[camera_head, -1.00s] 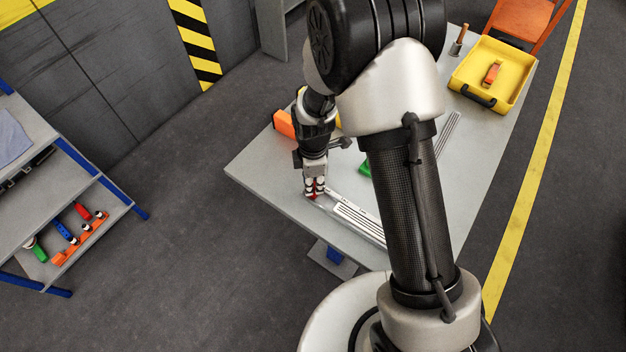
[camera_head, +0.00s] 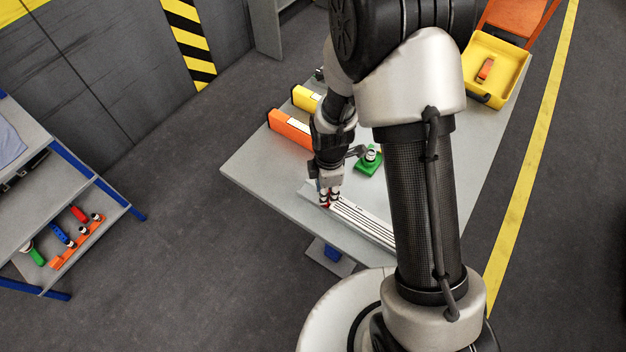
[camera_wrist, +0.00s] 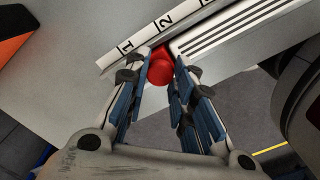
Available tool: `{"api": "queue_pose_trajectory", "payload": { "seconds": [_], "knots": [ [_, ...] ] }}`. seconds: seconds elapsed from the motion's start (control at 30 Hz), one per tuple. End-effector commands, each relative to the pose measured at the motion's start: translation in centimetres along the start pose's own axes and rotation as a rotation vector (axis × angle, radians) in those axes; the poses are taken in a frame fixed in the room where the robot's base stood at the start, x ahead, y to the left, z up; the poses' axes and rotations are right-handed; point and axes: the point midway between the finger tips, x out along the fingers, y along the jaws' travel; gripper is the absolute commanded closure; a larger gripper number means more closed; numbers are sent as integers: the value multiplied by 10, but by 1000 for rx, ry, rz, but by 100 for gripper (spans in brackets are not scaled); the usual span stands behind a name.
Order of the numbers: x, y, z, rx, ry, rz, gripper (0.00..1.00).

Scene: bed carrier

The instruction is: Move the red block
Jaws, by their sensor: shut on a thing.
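The red block (camera_wrist: 160,68) is between the fingers of my gripper (camera_wrist: 160,85) in the wrist view, its rounded red end showing. My gripper (camera_head: 328,203) is shut on it and points down at the left end of the long grooved rail (camera_head: 362,222). In the head view only a little red shows at the fingertips. The rail's white strip (camera_wrist: 140,45) carries the marks 1 and 2, with part of a further mark. The block is beside this strip and near the end of the grooved part. I cannot tell whether it touches the rail.
On the table (camera_head: 258,172) are an orange box (camera_head: 290,130), a yellow box (camera_head: 306,98) and a green block (camera_head: 369,163) behind my gripper. A yellow tray (camera_head: 512,62) holds an orange item. A shelf (camera_head: 50,215) stands left. The table's left corner is clear.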

Motion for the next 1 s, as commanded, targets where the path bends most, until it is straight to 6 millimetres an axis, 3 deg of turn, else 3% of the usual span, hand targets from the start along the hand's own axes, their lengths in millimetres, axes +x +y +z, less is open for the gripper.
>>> {"api": "queue_pose_trajectory", "payload": {
  "seconds": [0.33,0.37,0.5,0.67,1.0],
  "knots": [
    [-1,-3,3,-1,1,7,100],
    [-1,-3,3,-1,1,7,76],
    [-1,-3,3,-1,1,7,66],
    [0,-3,3,-1,1,6,56],
    [-2,-2,3,0,1,7,56]
  ]
}}
